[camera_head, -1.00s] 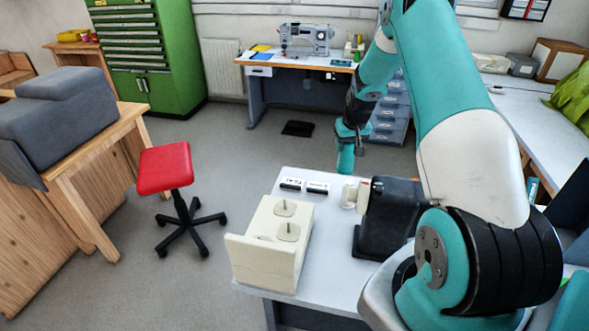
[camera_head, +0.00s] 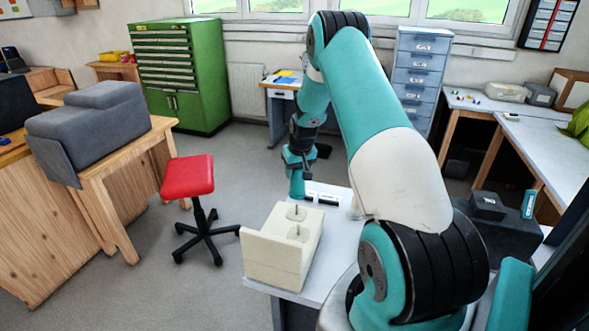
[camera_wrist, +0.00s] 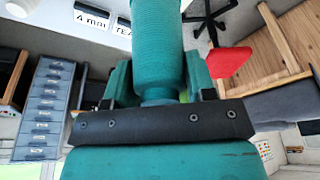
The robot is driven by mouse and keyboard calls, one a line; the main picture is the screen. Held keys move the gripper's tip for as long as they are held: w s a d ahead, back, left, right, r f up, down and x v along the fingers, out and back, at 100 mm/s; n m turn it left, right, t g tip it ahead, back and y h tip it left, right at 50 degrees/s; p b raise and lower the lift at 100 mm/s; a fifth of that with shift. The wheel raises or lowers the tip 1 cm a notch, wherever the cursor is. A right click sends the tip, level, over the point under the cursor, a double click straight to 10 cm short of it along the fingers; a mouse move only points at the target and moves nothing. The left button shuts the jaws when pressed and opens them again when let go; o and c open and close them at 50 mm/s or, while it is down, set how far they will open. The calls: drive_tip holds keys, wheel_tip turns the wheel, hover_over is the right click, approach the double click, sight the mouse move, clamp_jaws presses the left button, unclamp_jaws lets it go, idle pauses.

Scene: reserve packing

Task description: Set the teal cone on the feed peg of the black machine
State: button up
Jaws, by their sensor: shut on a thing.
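My gripper (camera_head: 298,166) is shut on the teal cone (camera_head: 297,187), which hangs below it near the far left edge of the white table. In the wrist view the ribbed teal cone (camera_wrist: 157,45) sits between the jaws and extends toward the top of the picture. The cone is apart from the table labels.
A cream stand (camera_head: 270,254) with two upright pegs is at the table's left front. Two small labels (camera_head: 328,199) lie behind it. A red stool (camera_head: 188,176) stands left of the table. A dark case (camera_head: 497,230) is at right. Open floor lies left of the table.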

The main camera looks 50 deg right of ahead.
drive_tip(key=shift+a+f+b, duration=0.1)
drive_tip(key=shift+f+b, duration=2.65)
drive_tip(key=shift+f, duration=1.4)
drive_tip(key=o, duration=1.1)
drive_tip(key=shift+w+d+r+p+v, duration=0.1)
drive_tip(key=shift+w+d+p+v, duration=0.15)
drive_tip(key=shift+v, duration=3.75)
drive_tip(key=shift+w+d+r+p+v, duration=0.15)
drive_tip(key=shift+w+v, duration=0.2)
drive_tip(key=shift+v, duration=3.7)
drive_tip(key=shift+w+d+p+v, duration=0.1)
drive_tip(key=shift+w+p+v, duration=0.15)
drive_tip(key=shift+v, duration=3.75)
drive_tip(key=shift+a, duration=0.1)
